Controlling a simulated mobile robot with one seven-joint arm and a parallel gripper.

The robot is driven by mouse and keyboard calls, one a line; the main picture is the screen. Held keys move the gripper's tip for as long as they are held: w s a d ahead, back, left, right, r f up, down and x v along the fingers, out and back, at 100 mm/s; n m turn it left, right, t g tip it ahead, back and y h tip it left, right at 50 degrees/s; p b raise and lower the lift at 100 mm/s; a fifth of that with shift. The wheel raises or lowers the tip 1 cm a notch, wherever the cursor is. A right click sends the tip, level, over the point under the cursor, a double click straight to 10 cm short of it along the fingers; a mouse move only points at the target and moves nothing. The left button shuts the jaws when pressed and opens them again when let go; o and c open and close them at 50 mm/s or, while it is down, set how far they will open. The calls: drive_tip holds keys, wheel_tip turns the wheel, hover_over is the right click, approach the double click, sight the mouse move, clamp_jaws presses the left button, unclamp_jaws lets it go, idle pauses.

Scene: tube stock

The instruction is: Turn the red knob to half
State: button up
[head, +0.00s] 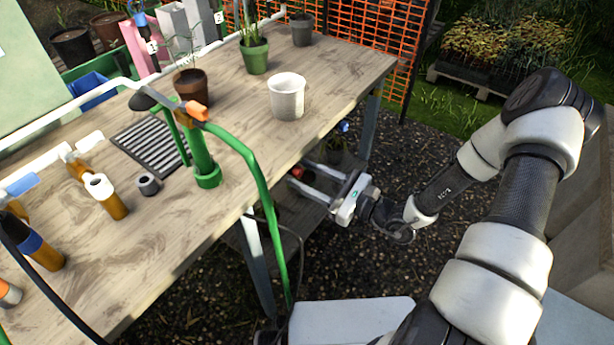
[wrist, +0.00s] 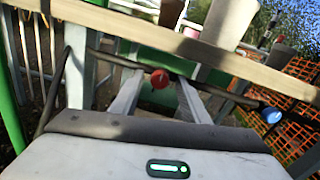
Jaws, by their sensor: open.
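The red knob (wrist: 160,79) shows in the wrist view as a small round red piece under the bench's edge, with a light mark on its face. Its setting is too small to read. In the head view a bit of the red knob (head: 296,171) shows below the bench top, at the ends of my gripper's fingers. My gripper (head: 299,173) is open and reaches in under the bench's front edge. In the wrist view its two fingers (wrist: 159,92) stand on either side of the knob, with space between them. I cannot tell whether they touch it.
A blue knob (wrist: 271,116) sits to the right, also seen in the head view (head: 343,127). The wooden bench top (head: 345,75) overhangs my gripper. A green hose (head: 262,190) hangs left of it. A white pot (head: 287,97) and brown bottles stand on top.

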drive_tip(key=shift+c, duration=0.5)
drive_tip(key=c, duration=1)
drive_tip(key=shift+o, duration=0.2)
drive_tip(key=shift+r+m+p, duration=0.1)
drive_tip(key=shift+m+p, duration=0.2)
drive_tip(key=shift+p, duration=0.05)
drive_tip(key=m+p, duration=0.2)
drive_tip(key=m, duration=0.1)
drive_tip(key=shift+m+p, duration=0.3)
drive_tip(key=shift+m, duration=0.1)
drive_tip(key=m+p, duration=0.2)
drive_tip(key=m, duration=0.2)
drive_tip(key=shift+m, duration=0.3)
drive_tip(key=m+p, duration=0.2)
drive_tip(key=m, duration=0.2)
drive_tip(key=shift+m+t, duration=0.4)
drive_tip(key=shift+f+m+p, duration=0.2)
drive_tip(key=shift+m+p, duration=0.35)
drive_tip(key=shift+m, duration=1.75)
